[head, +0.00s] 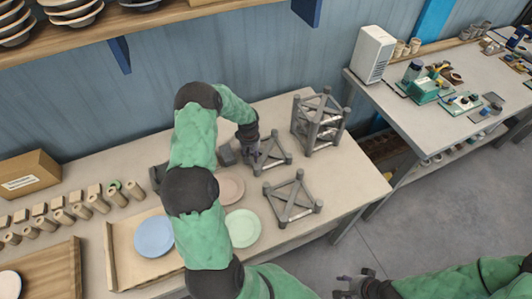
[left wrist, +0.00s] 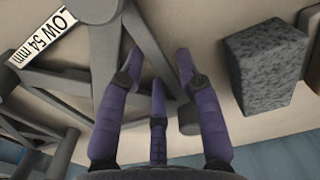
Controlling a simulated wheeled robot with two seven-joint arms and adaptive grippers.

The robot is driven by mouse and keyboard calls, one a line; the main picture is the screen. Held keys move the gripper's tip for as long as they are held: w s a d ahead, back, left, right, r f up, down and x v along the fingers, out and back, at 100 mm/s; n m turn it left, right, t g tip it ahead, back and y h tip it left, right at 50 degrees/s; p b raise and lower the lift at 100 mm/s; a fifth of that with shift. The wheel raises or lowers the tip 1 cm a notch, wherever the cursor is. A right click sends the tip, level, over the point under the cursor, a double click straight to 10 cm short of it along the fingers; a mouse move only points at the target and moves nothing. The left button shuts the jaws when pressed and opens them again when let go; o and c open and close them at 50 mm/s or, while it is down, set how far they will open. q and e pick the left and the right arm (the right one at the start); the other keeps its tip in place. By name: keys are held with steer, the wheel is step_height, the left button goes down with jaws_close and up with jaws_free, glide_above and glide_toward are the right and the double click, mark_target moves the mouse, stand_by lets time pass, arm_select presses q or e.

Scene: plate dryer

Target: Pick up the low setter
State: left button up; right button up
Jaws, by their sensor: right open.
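The low setter (head: 273,157) is a grey open frame with short posts and crossing bars, on the table in the head view. Its white label, reading "LOW 54 mm" (left wrist: 40,42), shows in the left wrist view. My left gripper (head: 252,153) is at the left side of this setter, low over it. In the left wrist view its purple fingers (left wrist: 157,72) are spread, with a grey bar of the setter (left wrist: 148,48) passing between them; contact is unclear. My right gripper (head: 350,283) is open and empty at the bottom, off the table.
A second low frame (head: 292,201) stands just in front, and a taller frame (head: 319,121) behind right. A grey speckled block (left wrist: 264,68) sits beside the left gripper. Pink (head: 230,190), green (head: 243,228) and blue (head: 154,236) plates lie nearer.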

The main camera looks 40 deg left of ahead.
arm_select(q)
jaws_close()
steer(key=shift+r, duration=0.1)
